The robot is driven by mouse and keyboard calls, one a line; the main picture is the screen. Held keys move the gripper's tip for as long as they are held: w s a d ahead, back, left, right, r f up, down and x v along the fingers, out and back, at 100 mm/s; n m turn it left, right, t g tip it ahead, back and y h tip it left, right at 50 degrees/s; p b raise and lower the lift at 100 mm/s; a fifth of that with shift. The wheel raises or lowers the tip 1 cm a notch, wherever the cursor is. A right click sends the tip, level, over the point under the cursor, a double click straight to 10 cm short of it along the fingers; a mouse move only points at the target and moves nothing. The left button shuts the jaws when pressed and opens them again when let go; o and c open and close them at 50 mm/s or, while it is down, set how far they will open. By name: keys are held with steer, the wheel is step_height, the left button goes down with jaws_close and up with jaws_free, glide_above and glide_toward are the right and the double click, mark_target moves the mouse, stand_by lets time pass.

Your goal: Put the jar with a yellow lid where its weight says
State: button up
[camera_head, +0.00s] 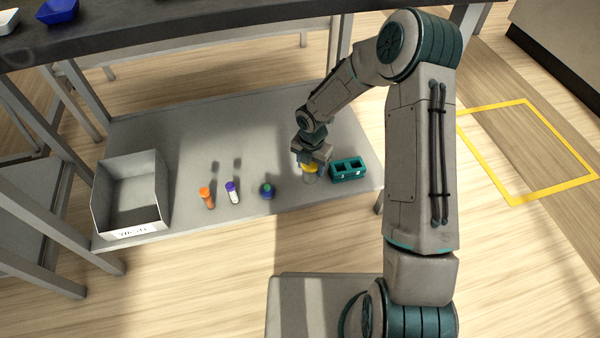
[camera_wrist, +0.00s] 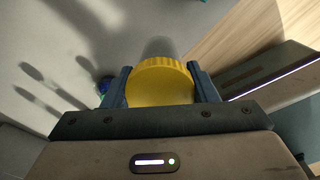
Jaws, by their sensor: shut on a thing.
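The jar with a yellow lid (camera_head: 310,177) stands upright at the right part of the low grey shelf, and its body looks clear or greyish. In the wrist view its ribbed yellow lid (camera_wrist: 160,82) sits between the two dark fingers. My gripper (camera_head: 311,166) is shut on the jar from above. The jar's base is near or on the shelf; I cannot tell whether it touches. No weight reading shows in either view.
A teal rack (camera_head: 348,169) stands close on the jar's right. To its left are a blue-green item (camera_head: 267,190), a purple-capped tube (camera_head: 232,192) and an orange-capped tube (camera_head: 207,197). A grey labelled bin (camera_head: 131,228) stands at the shelf's left end.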

steer(key=shift+w+a+f+b, duration=0.4)
steer(key=shift+f+b, duration=0.1)
steer(key=shift+f, duration=0.5)
steer(key=shift+w+a+f+b, duration=0.3)
steer(key=shift+a+f+b, duration=0.2)
steer(key=shift+f, duration=0.45)
steer(key=shift+w+a+f+b, duration=0.35)
steer(key=shift+f+b, duration=0.2)
steer(key=shift+f, duration=0.45)
steer(key=shift+f, duration=0.2)
steer(key=o, duration=1.2)
steer(key=shift+r, duration=0.15)
step_height(320, 180, up, 12)
steer(key=p, duration=0.5)
steer(key=shift+s, duration=0.1)
